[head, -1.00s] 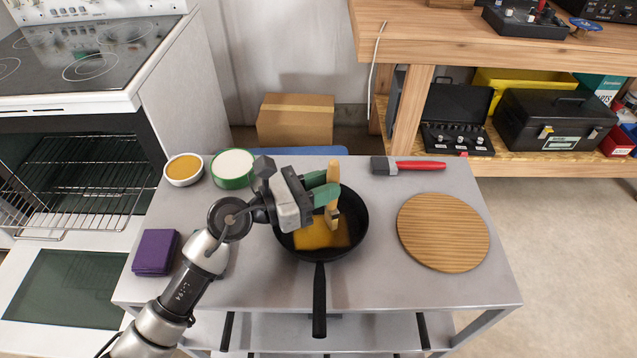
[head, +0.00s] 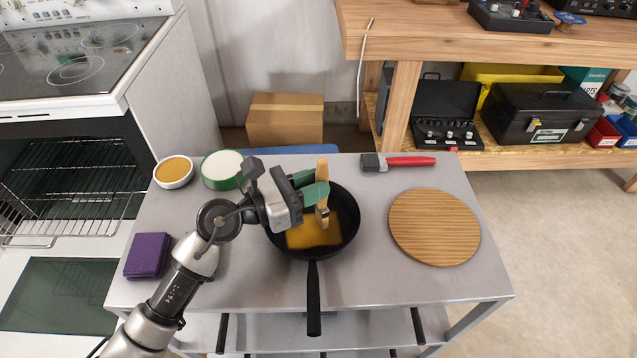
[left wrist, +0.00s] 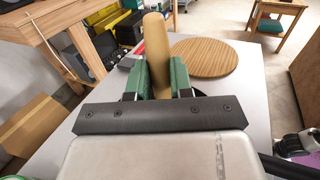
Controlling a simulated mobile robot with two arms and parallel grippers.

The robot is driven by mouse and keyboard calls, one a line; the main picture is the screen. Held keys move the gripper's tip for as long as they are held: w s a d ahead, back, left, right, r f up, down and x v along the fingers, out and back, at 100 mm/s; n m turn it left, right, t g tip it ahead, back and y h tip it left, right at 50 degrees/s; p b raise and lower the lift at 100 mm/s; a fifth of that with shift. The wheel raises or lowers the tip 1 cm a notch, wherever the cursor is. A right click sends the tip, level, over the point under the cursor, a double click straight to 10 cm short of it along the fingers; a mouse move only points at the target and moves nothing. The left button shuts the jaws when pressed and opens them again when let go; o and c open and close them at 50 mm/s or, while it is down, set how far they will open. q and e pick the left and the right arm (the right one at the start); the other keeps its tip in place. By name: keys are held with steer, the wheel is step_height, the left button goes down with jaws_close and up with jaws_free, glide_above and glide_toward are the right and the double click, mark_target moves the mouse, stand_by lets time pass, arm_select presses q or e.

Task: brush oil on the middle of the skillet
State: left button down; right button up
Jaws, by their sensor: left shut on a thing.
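A black skillet (head: 347,240) sits on the grey cart, its handle pointing to the front. A yellow-orange oil patch (head: 308,237) covers part of its floor, around and left of the middle. My left gripper (head: 312,190) is over the skillet, shut on the wooden handle of a brush (head: 322,170). The brush is nearly upright, its bristle end down at the oil patch; I cannot tell exactly how firmly it touches. The brush handle also shows between the green fingers in the left wrist view (left wrist: 156,45).
An oven stands left, a workbench (head: 470,50) behind. The cart's front right is clear.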

arm_select(q)
steer(key=shift+a+f, duration=0.1)
steer(key=shift+a+b, duration=1.05)
steer(key=shift+a, duration=1.8)
steer(key=shift+w+d+p, duration=0.1)
steer(key=shift+d+p, duration=1.6)
steer(key=shift+d, duration=2.25)
steer(key=shift+s+a+b, duration=0.15)
steer(key=shift+a+b, duration=0.4)
steer(key=shift+a, duration=0.9)
steer(key=shift+s+a+b, duration=0.15)
steer(key=shift+a+b, duration=0.35)
steer(key=shift+a, duration=0.9)
